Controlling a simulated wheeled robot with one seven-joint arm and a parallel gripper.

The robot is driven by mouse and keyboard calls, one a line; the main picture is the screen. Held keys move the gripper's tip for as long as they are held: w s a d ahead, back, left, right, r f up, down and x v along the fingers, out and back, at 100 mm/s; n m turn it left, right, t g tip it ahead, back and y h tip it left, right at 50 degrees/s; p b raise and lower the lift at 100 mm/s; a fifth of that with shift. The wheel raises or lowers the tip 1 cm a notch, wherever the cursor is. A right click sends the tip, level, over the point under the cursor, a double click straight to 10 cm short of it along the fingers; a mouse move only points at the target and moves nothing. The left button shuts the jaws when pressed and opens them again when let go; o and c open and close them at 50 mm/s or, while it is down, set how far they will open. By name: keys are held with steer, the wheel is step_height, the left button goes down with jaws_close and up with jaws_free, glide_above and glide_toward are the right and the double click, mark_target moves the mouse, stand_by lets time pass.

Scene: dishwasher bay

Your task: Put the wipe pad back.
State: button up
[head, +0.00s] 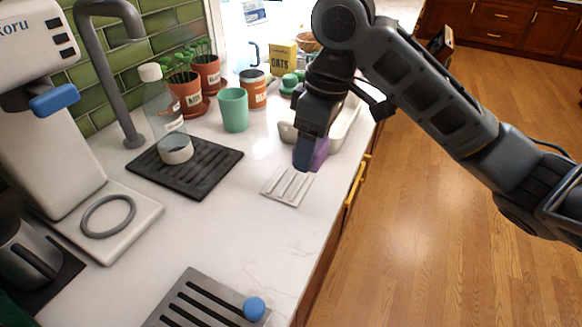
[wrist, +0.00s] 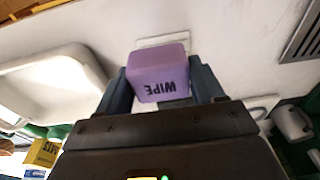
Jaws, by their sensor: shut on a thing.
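The wipe pad (head: 320,153) is a purple block. In the wrist view the wipe pad (wrist: 160,75) sits between both fingers, with the word WIPE upside down on its face. My gripper (head: 307,160) is shut on it and points down above the counter; the fingers also show in the wrist view (wrist: 160,85). A small white slotted tray (head: 288,186) lies on the counter just below and in front of the pad. In the wrist view part of a white piece (wrist: 163,39) shows beyond the pad. The gap under the pad is hard to judge.
A white basin (head: 346,128) stands right behind my gripper. A green cup (head: 234,110), an orange-brown can (head: 253,90) and an oats box (head: 283,57) stand farther back. A bottle stands on a dark slotted mat (head: 210,172) at left.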

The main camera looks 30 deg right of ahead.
mark_target(286, 184)
steer(key=w+a+f, duration=0.2)
steer(key=w+a, duration=0.1)
steer(key=shift+f, duration=2.25)
steer(key=shift+f, duration=0.15)
steer(key=o, duration=1.1)
steer(key=r, duration=0.4)
steer(key=s+r, duration=0.1)
steer(key=r, duration=0.3)
steer(key=d+r+p, duration=0.1)
steer(key=r, duration=0.3)
steer(key=shift+s+r, duration=0.15)
